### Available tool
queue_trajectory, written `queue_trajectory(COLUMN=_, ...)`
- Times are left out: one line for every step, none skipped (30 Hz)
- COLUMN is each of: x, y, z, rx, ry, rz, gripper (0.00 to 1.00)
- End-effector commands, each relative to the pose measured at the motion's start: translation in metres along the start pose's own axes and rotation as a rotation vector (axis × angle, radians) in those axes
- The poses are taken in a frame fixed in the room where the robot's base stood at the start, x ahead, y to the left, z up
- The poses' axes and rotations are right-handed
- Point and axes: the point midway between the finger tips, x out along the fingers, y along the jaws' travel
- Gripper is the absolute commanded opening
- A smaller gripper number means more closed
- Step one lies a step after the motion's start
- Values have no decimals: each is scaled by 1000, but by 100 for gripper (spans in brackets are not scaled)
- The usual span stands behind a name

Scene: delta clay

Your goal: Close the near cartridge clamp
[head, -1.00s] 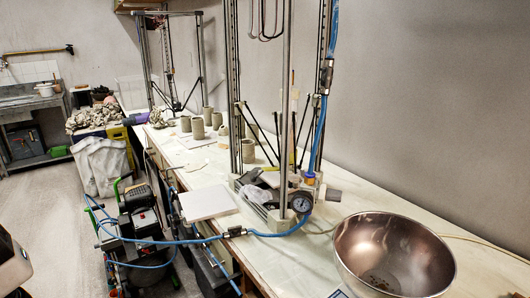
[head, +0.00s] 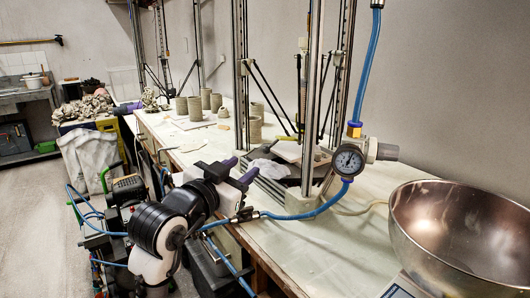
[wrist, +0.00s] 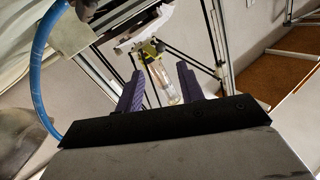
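My gripper (head: 240,168) has two purple fingers, which stand apart with nothing held between them. It is over the front edge of the workbench, left of the near delta printer's base. In the wrist view, my gripper (wrist: 160,72) frames a clear cartridge (wrist: 163,82), which appears beyond and between the fingers. A yellow-green clamp (wrist: 150,50) sits at the cartridge's upper end, by a white carrier (wrist: 146,34). I cannot tell whether the clamp is open or closed. The clamp is not clear in the head view.
The near printer's frame posts (head: 312,100) and thin rods rise beside my gripper. A pressure gauge (head: 348,160) with blue hoses (head: 305,213) is at its right. A metal bowl (head: 465,230) stands at the right. Clay cups (head: 195,108) stand farther back.

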Motion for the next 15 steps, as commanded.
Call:
queue_trajectory(x=10, y=1, z=-2, rx=1, ry=0, rz=2, gripper=38)
queue_trajectory(x=16, y=1, z=-2, rx=0, ry=0, rz=3, gripper=38)
queue_trajectory(x=25, y=0, z=-2, rx=0, ry=0, rz=2, gripper=38)
queue_trajectory(x=31, y=0, z=-2, rx=0, ry=0, rz=2, gripper=38)
queue_trajectory(x=38, y=0, z=-2, rx=0, ry=-1, rz=2, gripper=38)
queue_trajectory(x=47, y=0, z=-3, rx=0, ry=1, rz=2, gripper=38)
queue_trajectory(x=54, y=0, z=-2, rx=-1, ry=0, rz=2, gripper=38)
queue_trajectory(x=60, y=0, z=-3, rx=0, ry=1, rz=1, gripper=38)
queue_trajectory(x=68, y=0, z=-3, rx=1, ry=0, rz=1, gripper=38)
queue_trajectory(x=74, y=0, z=-3, rx=0, ry=1, rz=1, gripper=38)
queue_trajectory(x=80, y=0, z=-3, rx=0, ry=2, rz=0, gripper=38)
queue_trajectory(x=87, y=0, z=-2, rx=0, ry=0, rz=0, gripper=38)
queue_trajectory(x=92, y=0, z=-2, rx=0, ry=2, rz=0, gripper=38)
queue_trajectory(x=96, y=0, z=-2, rx=0, ry=2, rz=0, gripper=38)
queue_trajectory(x=101, y=-1, z=-2, rx=0, ry=2, rz=-1, gripper=38)
